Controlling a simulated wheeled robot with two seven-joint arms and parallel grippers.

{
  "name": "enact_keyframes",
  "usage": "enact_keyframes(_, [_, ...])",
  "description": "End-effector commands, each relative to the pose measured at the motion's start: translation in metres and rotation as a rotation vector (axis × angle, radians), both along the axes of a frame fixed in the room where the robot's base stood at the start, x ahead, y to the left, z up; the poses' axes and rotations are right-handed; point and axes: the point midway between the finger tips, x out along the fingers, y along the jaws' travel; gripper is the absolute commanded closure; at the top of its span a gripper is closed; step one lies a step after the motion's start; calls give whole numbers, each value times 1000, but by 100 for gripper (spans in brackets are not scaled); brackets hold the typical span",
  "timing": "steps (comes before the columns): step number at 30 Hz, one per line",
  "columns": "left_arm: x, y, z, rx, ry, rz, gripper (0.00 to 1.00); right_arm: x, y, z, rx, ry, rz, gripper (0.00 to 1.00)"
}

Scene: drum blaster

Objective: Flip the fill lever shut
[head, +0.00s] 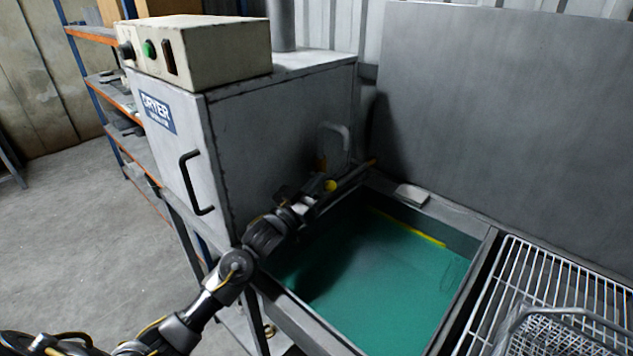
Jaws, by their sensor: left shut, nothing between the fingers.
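My left arm reaches in from the lower left, and its left gripper (318,190) is at the left back of the tank, beside the dryer's side wall. The gripper is shut and looks empty. A grey bent spout (337,138) stands just behind it. My right gripper is not in view.
The tank (470,289) holds green liquid, with a yellow line on its back wall. A grey dryer cabinet (285,135) with a black handle stands left. A wire basket (560,335) is on a rack at right. A tall grey panel (510,120) stands behind.

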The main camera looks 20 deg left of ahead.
Motion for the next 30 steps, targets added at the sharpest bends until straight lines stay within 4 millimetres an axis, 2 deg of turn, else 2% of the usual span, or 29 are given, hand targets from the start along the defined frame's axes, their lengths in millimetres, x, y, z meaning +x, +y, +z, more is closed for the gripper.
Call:
enact_keyframes(8, [-4,1,-3,0,3,-1,100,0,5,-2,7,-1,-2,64])
enact_keyframes(14, [-29,9,-14,1,4,0,100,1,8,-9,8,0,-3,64])
enact_keyframes(21, [-59,19,-23,1,2,0,100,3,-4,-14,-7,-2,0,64])
enact_keyframes(25, [-66,21,-24,0,0,0,100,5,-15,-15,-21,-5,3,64])
enact_keyframes(30, [-68,22,-24,0,0,0,100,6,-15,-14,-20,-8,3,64])
